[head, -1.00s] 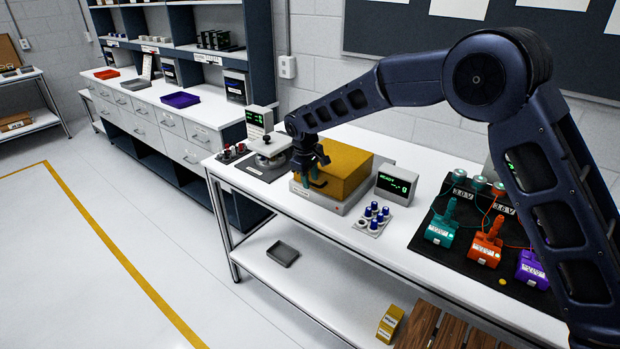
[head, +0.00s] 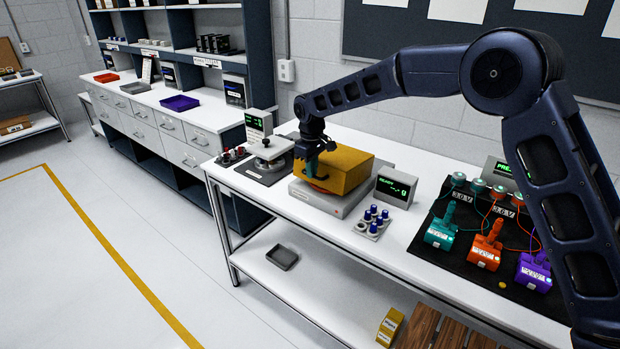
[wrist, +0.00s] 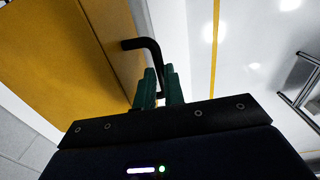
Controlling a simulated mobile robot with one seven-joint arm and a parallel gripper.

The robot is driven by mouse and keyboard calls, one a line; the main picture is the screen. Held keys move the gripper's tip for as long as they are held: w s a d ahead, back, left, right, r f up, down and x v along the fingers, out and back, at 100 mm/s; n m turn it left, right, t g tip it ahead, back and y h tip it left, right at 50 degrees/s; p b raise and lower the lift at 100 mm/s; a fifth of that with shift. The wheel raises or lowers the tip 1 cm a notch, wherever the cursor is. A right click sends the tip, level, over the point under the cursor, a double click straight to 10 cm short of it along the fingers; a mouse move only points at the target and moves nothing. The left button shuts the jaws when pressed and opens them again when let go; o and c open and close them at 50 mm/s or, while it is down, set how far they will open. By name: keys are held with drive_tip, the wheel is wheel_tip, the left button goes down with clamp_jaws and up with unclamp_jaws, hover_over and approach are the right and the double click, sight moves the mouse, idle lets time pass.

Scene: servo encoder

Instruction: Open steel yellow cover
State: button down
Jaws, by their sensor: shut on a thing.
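The yellow cover (head: 344,168) is a box-shaped lid above a grey base unit (head: 324,199) on the white workbench. It looks tilted, with its left front edge raised and a dark gap with some red showing under it. In the wrist view the cover (wrist: 55,55) fills the upper left, with a black bar handle (wrist: 148,45) at its edge. My gripper (head: 315,172) is at the cover's left front side. In the wrist view the green fingers of my gripper (wrist: 160,90) are closed around the handle's straight part. The inside of the base is mostly hidden.
A display box (head: 395,188) and several blue-capped parts (head: 373,218) stand right of the base. A press-like instrument (head: 268,152) stands close on the left. A black mat (head: 480,255) with teal, orange and purple devices lies farther right.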

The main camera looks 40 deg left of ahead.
drive_tip(key=shift+g, duration=0.6)
drive_tip(key=w+r, duration=0.2)
drive_tip(key=r, duration=0.1)
drive_tip(key=w+r, duration=0.5)
drive_tip(key=r, duration=0.1)
drive_tip(key=shift+w+r, duration=0.15)
drive_tip(key=shift+r, duration=0.15)
drive_tip(key=w+r, duration=0.2)
drive_tip(key=w, duration=0.4)
drive_tip(key=w+r+g, duration=0.1)
drive_tip(key=w+r, duration=0.2)
drive_tip(key=w, duration=0.3)
drive_tip(key=shift+w+r, duration=0.3)
drive_tip(key=shift+w, duration=0.1)
drive_tip(key=shift+d, duration=0.1)
drive_tip(key=c, duration=1.5)
unclamp_jaws()
drive_tip(key=shift+r, duration=0.2)
drive_tip(key=shift+r, duration=0.1)
drive_tip(key=shift+w+r, duration=0.25)
drive_tip(key=shift+r, duration=0.9)
drive_tip(key=shift+w+r, duration=0.2)
drive_tip(key=shift+r, duration=0.95)
drive_tip(key=shift+w+r, duration=0.25)
drive_tip(key=shift+r, duration=0.9)
